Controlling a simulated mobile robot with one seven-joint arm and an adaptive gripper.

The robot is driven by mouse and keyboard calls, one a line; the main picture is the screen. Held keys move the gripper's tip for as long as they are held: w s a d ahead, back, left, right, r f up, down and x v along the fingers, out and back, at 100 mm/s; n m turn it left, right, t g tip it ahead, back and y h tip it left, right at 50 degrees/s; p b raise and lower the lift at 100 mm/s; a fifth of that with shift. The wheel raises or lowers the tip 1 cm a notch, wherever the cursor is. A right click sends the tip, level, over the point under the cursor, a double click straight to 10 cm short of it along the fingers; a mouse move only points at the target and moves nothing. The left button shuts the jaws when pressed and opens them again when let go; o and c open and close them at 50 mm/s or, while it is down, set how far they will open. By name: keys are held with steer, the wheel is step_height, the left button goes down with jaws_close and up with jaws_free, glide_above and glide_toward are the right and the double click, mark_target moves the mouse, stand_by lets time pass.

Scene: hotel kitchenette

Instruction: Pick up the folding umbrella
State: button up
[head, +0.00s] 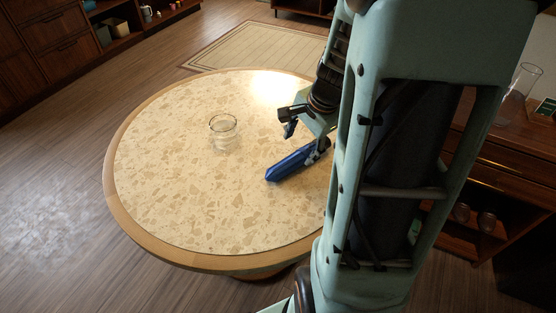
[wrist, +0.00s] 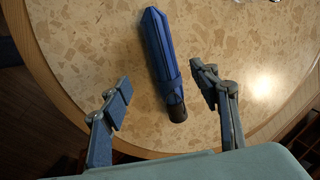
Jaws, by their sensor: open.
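The blue folding umbrella (head: 292,164) lies on the round speckled table (head: 190,190), partly hidden behind my arm in the head view. In the wrist view the umbrella (wrist: 159,50) points away from me, its dark handle end (wrist: 176,108) nearest. My gripper (wrist: 165,88) is open, with one finger on each side of the umbrella's handle end. The right finger is close to the umbrella; the left finger is farther off. I see no grip on it. In the head view my gripper (head: 305,142) is by the umbrella's right end, partly hidden by my arm.
A clear glass (head: 224,130) stands on the table to the left of the umbrella. A glass carafe (head: 519,82) stands on the wooden cabinet at the right. The table's left and front surface is bare. A rug (head: 258,48) lies behind the table.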

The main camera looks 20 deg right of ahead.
mark_target(288, 162)
steer(key=x, duration=0.2)
steer(key=b+x, duration=0.1)
steer(key=x, duration=0.3)
steer(key=shift+s+a+b, duration=0.3)
steer(key=shift+a+b, duration=0.05)
steer(key=shift+w+b+x, duration=0.15)
steer(key=shift+b+x, duration=0.2)
steer(key=shift+x, duration=1.05)
steer(key=shift+w+b+x, duration=0.15)
steer(key=shift+b+x, duration=0.15)
steer(key=shift+x, duration=1.05)
steer(key=shift+a+r, duration=0.1)
steer(key=shift+a, duration=0.05)
steer(key=c, duration=1.4)
steer(key=shift+c, duration=0.6)
steer(key=shift+r, duration=0.15)
